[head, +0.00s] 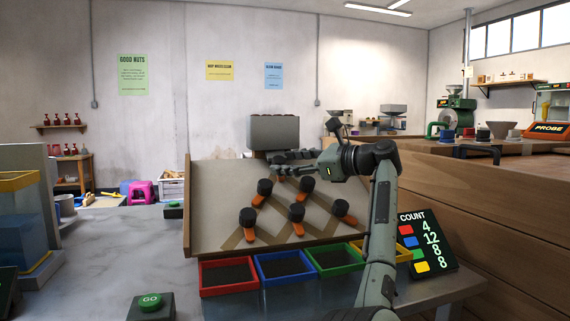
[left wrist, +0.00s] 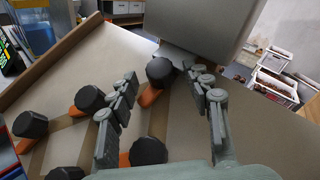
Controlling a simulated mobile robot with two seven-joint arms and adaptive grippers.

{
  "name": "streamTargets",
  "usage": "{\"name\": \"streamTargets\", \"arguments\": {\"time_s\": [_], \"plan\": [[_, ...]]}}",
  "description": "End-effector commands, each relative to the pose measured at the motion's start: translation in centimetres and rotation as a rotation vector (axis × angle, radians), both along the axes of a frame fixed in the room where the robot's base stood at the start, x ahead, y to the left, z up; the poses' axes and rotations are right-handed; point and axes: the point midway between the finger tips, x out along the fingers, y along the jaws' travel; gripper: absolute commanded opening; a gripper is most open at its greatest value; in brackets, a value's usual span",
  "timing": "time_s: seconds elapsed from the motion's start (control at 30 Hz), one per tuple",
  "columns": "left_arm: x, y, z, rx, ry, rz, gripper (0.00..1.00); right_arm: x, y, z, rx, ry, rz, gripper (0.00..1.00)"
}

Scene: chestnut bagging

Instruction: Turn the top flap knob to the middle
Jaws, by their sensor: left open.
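The top flap knob (left wrist: 160,70) is a black round knob with an orange flap (left wrist: 149,95) under it, close below the grey hopper. The flap points toward the bottom of the left wrist view. In the head view this knob is largely hidden behind my left gripper (head: 277,163), which is over the top of the sloped board (head: 215,195). In the left wrist view my left gripper (left wrist: 165,85) is open, with one finger on each side of the knob in the picture. Contact cannot be made out. My right gripper is out of view.
Other knobs, such as the second-row left knob (head: 264,187) and right knob (head: 308,184), stand close below. The grey hopper (head: 274,131) stands above the board. Red (head: 228,291), blue, green and yellow trays line its lower edge. A count display (head: 426,241) leans at right.

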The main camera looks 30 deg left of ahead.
Motion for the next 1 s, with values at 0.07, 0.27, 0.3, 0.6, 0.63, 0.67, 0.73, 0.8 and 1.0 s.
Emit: {"name": "streamTargets", "arguments": {"time_s": [0.07,0.27,0.3,0.6,0.63,0.67,0.73,0.8,1.0], "plan": [[0.0,-1.6,0.2,0.0,-0.001,-0.005,0.49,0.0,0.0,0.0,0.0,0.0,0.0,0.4],[-0.2,-6.0,0.8,-0.001,0.0,-0.006,0.49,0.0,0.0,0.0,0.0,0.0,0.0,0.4],[-0.3,-6.8,0.9,0.0,0.0,-0.005,0.49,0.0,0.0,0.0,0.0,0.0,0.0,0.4],[-0.5,-10.4,1.3,0.001,0.0,-0.002,0.49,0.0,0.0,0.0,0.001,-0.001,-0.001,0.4],[-0.5,-10.6,1.3,0.001,0.0,-0.002,0.49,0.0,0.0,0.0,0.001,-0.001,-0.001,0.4],[-0.5,-10.7,1.3,-0.001,0.0,-0.001,0.49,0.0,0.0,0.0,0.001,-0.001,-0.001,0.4],[-0.5,-10.8,1.3,-0.001,0.0,-0.001,0.49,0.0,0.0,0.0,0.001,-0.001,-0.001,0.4],[-0.5,-10.8,1.3,-0.001,0.0,0.0,0.49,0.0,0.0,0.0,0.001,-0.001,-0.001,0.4],[-0.5,-10.7,1.3,-0.001,0.0,-0.001,0.49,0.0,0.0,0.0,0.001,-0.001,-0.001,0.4]]}}
